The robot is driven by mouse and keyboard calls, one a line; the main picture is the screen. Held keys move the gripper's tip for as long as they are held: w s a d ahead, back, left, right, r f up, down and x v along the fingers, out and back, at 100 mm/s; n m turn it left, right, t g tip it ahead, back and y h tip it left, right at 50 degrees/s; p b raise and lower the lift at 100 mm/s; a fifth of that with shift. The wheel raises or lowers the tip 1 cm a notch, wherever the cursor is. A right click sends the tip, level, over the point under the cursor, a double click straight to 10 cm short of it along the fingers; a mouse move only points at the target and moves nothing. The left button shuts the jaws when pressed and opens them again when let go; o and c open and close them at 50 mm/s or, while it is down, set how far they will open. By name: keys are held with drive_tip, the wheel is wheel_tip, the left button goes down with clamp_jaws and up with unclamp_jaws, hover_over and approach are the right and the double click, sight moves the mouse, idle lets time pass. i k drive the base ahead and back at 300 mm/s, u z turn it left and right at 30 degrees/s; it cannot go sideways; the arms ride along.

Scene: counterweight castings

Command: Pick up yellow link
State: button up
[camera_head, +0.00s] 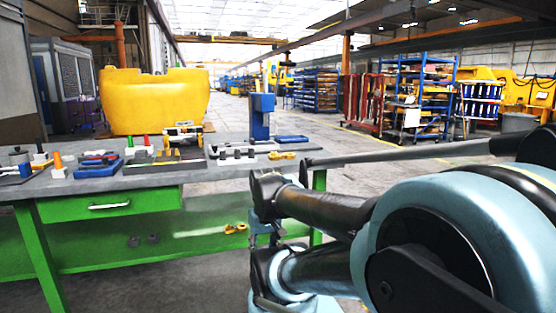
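A small yellow link-shaped piece (282,155) lies flat near the right end of the grey workbench top (222,174). Another small yellow piece (235,228) is lower down, on the green level under the bench top. I cannot tell for certain which of them is the yellow link. My arm, in black and light blue, fills the right and lower right of the view and reaches left to the bench's right end. I cannot make out my gripper's fingers here.
Blue trays (97,168), small parts and a blue upright stand (261,117) crowd the bench's back and left. A green drawer (110,204) is below. A big yellow casting (155,100) stands behind. Open floor lies right of it.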

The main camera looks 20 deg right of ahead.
sight(287, 155)
drive_tip(key=z, duration=2.25)
drive_tip(key=k, duration=0.75)
drive_tip(key=u, duration=1.15)
drive_tip(key=i, duration=0.95)
